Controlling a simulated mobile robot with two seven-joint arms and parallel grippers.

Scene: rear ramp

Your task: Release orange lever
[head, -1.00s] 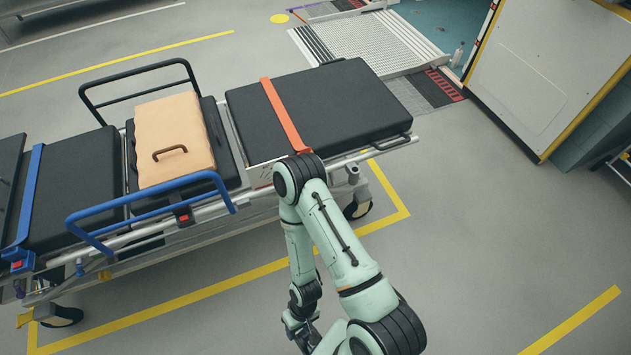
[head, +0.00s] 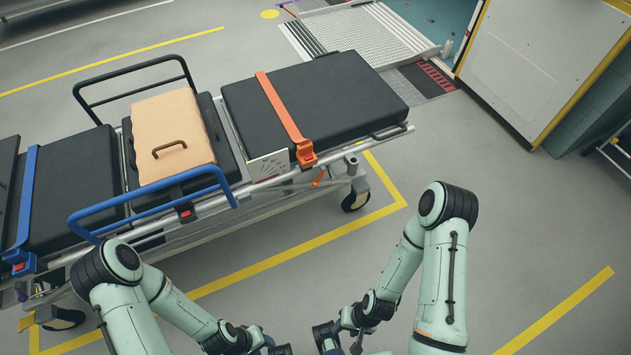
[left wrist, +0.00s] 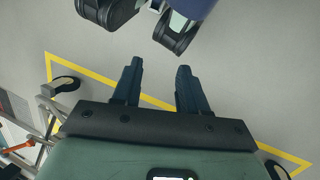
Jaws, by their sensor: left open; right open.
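The orange lever (head: 318,178) is a small piece under the stretcher's side rail, below the orange strap buckle (head: 305,156). In the left wrist view, the orange lever (left wrist: 18,147) shows at the left edge. My left gripper (left wrist: 157,80) is open and empty over bare floor, its two dark fingers apart. In the head view it is at the bottom edge, its fingers not clear. My right gripper (head: 328,340) is low at the bottom edge, in front of the stretcher and partly cut off; its fingers are hard to make out. Neither gripper touches the lever.
A ramp (head: 370,35) and a white panel (head: 545,60) stand behind.

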